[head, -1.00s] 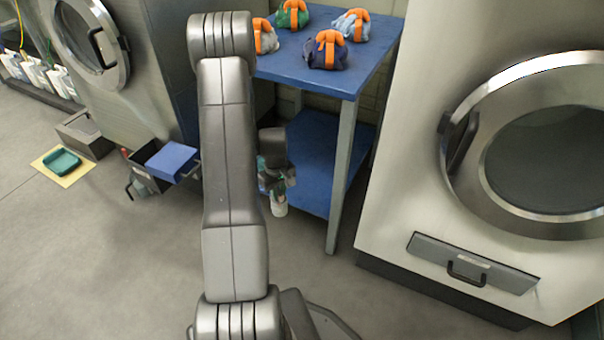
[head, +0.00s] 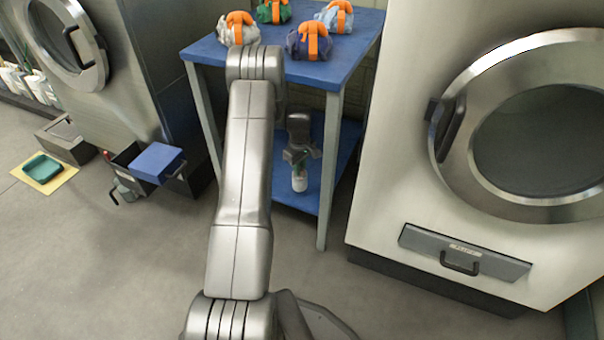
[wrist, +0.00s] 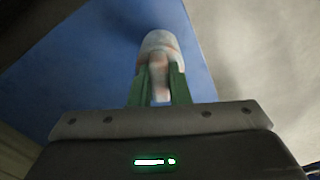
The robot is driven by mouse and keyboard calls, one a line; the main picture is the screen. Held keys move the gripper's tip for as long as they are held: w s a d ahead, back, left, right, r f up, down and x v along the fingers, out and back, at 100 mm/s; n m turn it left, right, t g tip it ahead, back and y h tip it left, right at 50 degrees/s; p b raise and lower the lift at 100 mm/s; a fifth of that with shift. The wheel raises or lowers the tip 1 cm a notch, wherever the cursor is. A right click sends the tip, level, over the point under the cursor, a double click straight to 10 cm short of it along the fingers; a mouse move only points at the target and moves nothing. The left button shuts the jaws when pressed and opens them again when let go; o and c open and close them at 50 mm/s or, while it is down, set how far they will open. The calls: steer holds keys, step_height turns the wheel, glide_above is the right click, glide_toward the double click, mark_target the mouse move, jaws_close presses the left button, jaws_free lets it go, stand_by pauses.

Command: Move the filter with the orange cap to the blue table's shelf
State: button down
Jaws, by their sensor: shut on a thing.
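My gripper (head: 299,165) is shut on a pale, roughly cylindrical filter (head: 299,183), which hangs below it in the head view. In the wrist view the filter (wrist: 158,45) sits between the green fingers (wrist: 158,85); it looks white with blurred reddish patches, and no orange cap can be made out. The blue table's lower shelf (head: 338,148) lies behind and around the gripper in the head view. The filter appears over the shelf's front part; whether it touches the shelf, I cannot tell. In the wrist view the blue surface (wrist: 80,75) fills the left and middle behind the filter.
A front table leg (head: 327,185) stands just right of the gripper. A washing machine (head: 400,150) is at right; a dark bin (head: 125,160) is at left.

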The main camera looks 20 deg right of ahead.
steer(key=shift+w+d, duration=0.7)
steer(key=shift+d, duration=0.2)
steer(key=shift+a+f+b, duration=0.1)
steer(key=shift+f+b, duration=0.9)
steer(key=shift+f, duration=0.7)
steer(key=shift+f, duration=0.2)
steer(key=c, duration=1.4)
jaws_free()
steer(key=shift+o, duration=0.2)
steer(key=shift+r, duration=0.15)
step_height(320, 180, up, 8)
steer(key=p, duration=0.2)
steer(key=shift+f+p, duration=0.2)
steer(key=shift+p, duration=0.15)
